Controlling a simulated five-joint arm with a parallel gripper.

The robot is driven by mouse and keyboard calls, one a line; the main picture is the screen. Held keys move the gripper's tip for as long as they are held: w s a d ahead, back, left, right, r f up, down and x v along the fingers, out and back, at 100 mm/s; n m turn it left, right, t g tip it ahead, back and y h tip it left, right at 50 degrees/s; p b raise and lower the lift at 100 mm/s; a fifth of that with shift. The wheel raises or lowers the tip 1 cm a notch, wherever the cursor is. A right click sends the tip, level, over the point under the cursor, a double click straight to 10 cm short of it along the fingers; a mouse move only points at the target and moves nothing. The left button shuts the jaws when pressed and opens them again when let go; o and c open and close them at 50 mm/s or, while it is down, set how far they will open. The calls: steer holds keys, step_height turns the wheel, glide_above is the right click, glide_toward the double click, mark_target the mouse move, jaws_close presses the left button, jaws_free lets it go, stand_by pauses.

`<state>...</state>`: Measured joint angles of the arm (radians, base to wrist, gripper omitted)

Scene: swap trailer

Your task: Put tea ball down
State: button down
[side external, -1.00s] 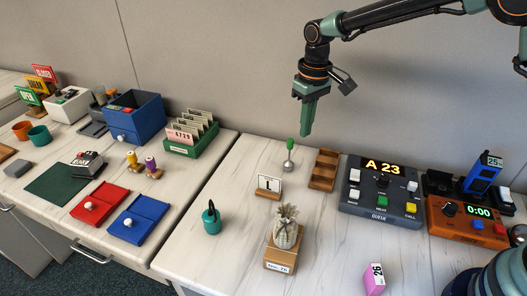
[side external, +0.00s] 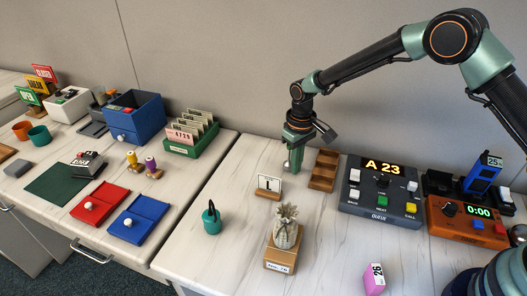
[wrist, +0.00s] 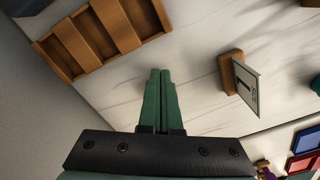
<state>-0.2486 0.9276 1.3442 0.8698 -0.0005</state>
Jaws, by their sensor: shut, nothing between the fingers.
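My gripper (side external: 295,171) points down over the back of the right-hand table, left of the wooden rack. Its two green fingers (wrist: 160,75) lie together in the wrist view, with nothing seen between them. The green-handled piece with a silvery ball, possibly the tea ball, is mostly hidden behind my gripper in the side view; a small pale bit (side external: 287,164) shows at the fingers' left edge. It cannot be made out in the wrist view.
The stepped wooden rack (side external: 324,170) stands just right of my gripper. The L card on its wooden foot (side external: 268,194) is in front. Table in front of the rack is bare.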

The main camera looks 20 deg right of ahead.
mark_target(277, 161)
steer(key=shift+f, duration=0.2)
steer(key=shift+w+a, duration=0.3)
steer(key=shift+w, duration=0.9)
steer(key=shift+w+a, duration=0.3)
steer(key=shift+w, duration=0.9)
steer(key=shift+w+a, duration=0.3)
steer(key=shift+w, duration=0.9)
